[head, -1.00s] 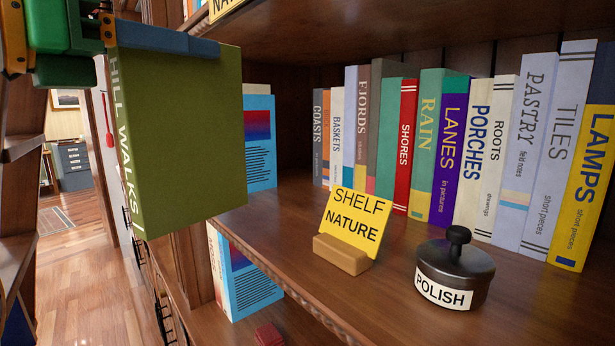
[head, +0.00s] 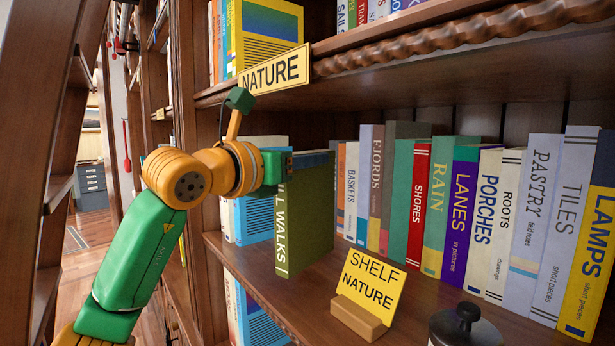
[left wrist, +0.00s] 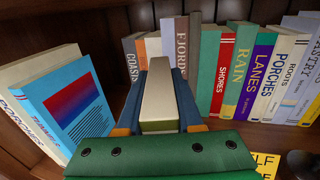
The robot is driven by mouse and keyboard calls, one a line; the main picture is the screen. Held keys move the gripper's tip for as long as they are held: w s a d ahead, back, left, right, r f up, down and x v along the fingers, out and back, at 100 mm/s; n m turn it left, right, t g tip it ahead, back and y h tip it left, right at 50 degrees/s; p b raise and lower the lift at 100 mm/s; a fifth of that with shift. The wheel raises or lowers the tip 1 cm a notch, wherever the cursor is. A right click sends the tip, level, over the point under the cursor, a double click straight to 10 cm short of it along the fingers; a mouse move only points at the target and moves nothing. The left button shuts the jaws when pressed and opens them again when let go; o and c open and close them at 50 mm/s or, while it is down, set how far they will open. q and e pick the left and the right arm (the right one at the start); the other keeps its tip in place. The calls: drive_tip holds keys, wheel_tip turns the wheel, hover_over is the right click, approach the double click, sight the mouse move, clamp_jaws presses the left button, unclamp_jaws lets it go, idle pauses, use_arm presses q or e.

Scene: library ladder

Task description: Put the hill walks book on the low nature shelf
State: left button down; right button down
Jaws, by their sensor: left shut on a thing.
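The green hill walks book (head: 312,215) is upright with its titled spine facing out. My left gripper (head: 305,160) is shut on its top part. In the left wrist view the book (left wrist: 158,95) shows from above, pale page edges between the blue fingers (left wrist: 160,110). The book is over the front left of the low nature shelf (head: 400,285), left of the yellow "SHELF NATURE" card (head: 368,285). I cannot tell whether its bottom touches the board. My right gripper is not in view.
A row of books stands along the back, including Shores (head: 418,200) and Lamps (head: 592,240). A blue-covered book (left wrist: 70,105) stands at the shelf's left end. A dark polish tin (head: 466,325) sits at the front right. A wooden upper shelf edge (head: 450,45) runs above.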

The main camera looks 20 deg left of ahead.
sight(288, 186)
use_arm(q)
wheel_tip(288, 186, down, 3)
drive_tip(key=shift+w+r+p, duration=0.15)
drive_tip(key=shift+r+p, duration=0.05)
drive_tip(key=shift+p, duration=0.2)
drive_tip(key=shift+w+f, duration=0.1)
drive_tip(key=shift+f, duration=0.25)
drive_tip(key=c, duration=0.6)
unclamp_jaws()
drive_tip(key=shift+d, duration=0.1)
drive_tip(key=shift+o, duration=0.2)
drive_tip(key=b+v, duration=0.3)
drive_tip(key=v, duration=0.2)
drive_tip(key=shift+f+b, duration=0.2)
drive_tip(key=shift+b, duration=0.15)
drive_tip(key=b+v, duration=0.2)
drive_tip(key=v, duration=0.5)
drive_tip(key=shift+s+r, duration=0.2)
drive_tip(key=shift+r, duration=0.2)
